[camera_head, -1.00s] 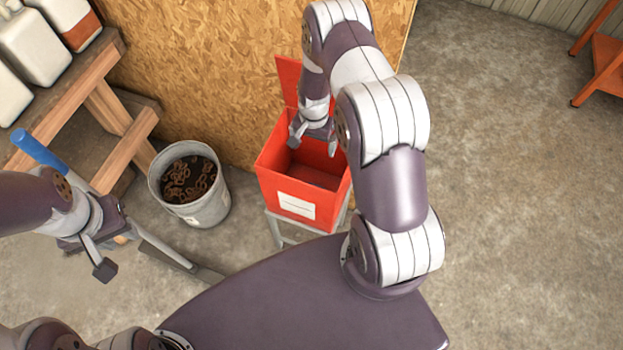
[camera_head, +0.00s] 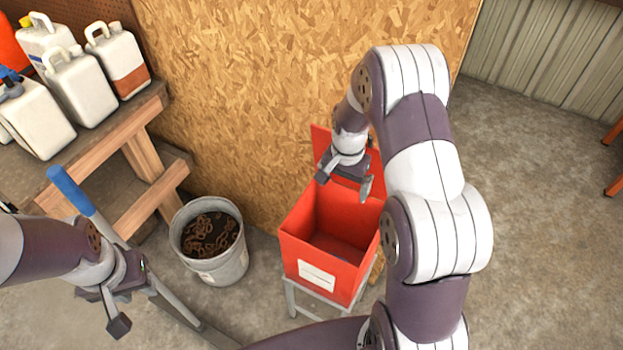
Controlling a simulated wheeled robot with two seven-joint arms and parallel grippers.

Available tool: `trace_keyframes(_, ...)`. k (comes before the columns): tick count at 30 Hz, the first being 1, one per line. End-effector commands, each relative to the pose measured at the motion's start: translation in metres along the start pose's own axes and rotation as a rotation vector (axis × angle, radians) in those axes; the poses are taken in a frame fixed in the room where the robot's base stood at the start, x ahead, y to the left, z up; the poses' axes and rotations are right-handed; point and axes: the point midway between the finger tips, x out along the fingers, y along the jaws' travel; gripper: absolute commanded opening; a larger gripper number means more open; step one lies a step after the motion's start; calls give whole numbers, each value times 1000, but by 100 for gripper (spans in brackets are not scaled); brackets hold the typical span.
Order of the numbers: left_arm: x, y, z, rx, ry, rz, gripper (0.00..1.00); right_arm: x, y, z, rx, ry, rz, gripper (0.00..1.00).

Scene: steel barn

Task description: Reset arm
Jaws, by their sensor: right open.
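My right gripper (camera_head: 345,187) is open and empty. It shows in front of the raised lid of a red box (camera_head: 312,252), over the back of the box's opening. The box is open, with a white label on its front. My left gripper (camera_head: 124,300) is at the lower left, beside a long tool with a blue handle (camera_head: 72,190) and a grey metal shaft. One fingertip shows clearly; the rest is partly hidden, and I cannot tell whether it grips the tool.
The red box stands on a grey metal stand (camera_head: 318,312). A grey bucket (camera_head: 228,268) of rusty chain stands left of it. A wooden bench (camera_head: 95,145) holds several white jugs (camera_head: 75,85). A chipboard wall (camera_head: 250,90) rises behind.

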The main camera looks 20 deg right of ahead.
Motion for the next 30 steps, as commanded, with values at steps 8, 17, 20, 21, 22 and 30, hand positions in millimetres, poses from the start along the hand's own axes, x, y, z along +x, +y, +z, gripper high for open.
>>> trace_keyframes(8, 0, 0, 0, 0, 0, 0, 35, 6, 6, 9, -139, -12, 7, 100)
trace_keyframes(17, 0, 0, 0, 0, 0, 0, 35, -66, 52, 129, -770, 23, -15, 100)
trace_keyframes(20, 0, 0, 0, 0, 0, 0, 35, -86, 60, 156, -850, 68, -36, 100)
trace_keyframes(21, 0, 0, 0, 0, 0, 0, 35, -93, 58, 161, -869, 91, -48, 100)
trace_keyframes(22, 0, 0, 0, 0, 0, 0, 35, -97, 54, 161, -878, 108, -56, 100)
trace_keyframes(30, 0, 0, 0, 0, 0, 0, 35, -98, 51, 161, -885, 112, -59, 100)
